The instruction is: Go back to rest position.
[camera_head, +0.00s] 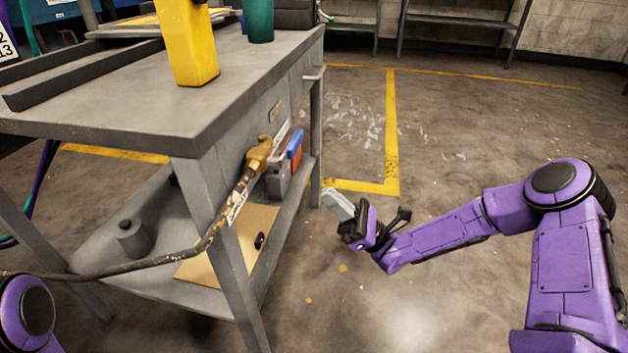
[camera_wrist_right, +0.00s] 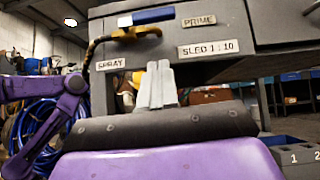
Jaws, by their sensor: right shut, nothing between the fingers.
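My right gripper (camera_head: 338,204) is in front of the workbench's right side, over the open floor, with its grey fingers together and nothing between them. In the right wrist view its fingers (camera_wrist_right: 157,86) are also closed, pointing toward the bench front. My purple right arm comes in from the right, bent at the elbow. Only a purple part of my left arm shows at the lower left edge of the head view; the left gripper is out of sight.
The grey workbench (camera_head: 135,105) fills the left, with a yellow container (camera_head: 190,45) and a green one (camera_head: 259,20) on top. A hose with a brass fitting (camera_head: 258,155) hangs along its side. A blue-handled valve (camera_wrist_right: 145,18) shows above "SPRAY". Floor at right is clear.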

